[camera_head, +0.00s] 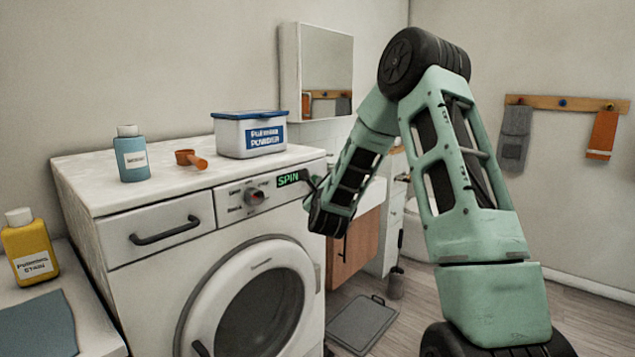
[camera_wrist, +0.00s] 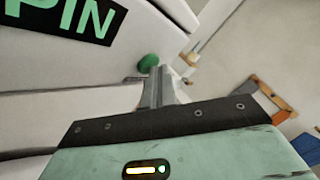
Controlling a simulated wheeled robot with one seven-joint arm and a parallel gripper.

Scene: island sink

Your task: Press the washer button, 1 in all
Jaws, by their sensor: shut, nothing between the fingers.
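The white washer (camera_head: 155,285) stands left of centre in the head view, with a dark round door. Its front panel carries a dial (camera_head: 253,196) and a display (camera_head: 288,179) reading SPIN in green. The wrist view shows part of this display (camera_wrist: 68,16) and a round green button (camera_wrist: 148,62) to its right. My gripper (camera_wrist: 155,72) is shut and empty, its fingertips at the button's lower edge in that view. I cannot tell whether they touch it. In the head view my gripper (camera_head: 308,180) is at the panel's right end, and the button is not discernible there.
On the washer top stand a blue bottle (camera_head: 132,155), an orange scoop (camera_head: 190,158) and a white powder box (camera_head: 248,138). A yellow bottle (camera_head: 30,250) stands on the lower surface at left. A wooden cabinet (camera_head: 352,248) is right of the washer.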

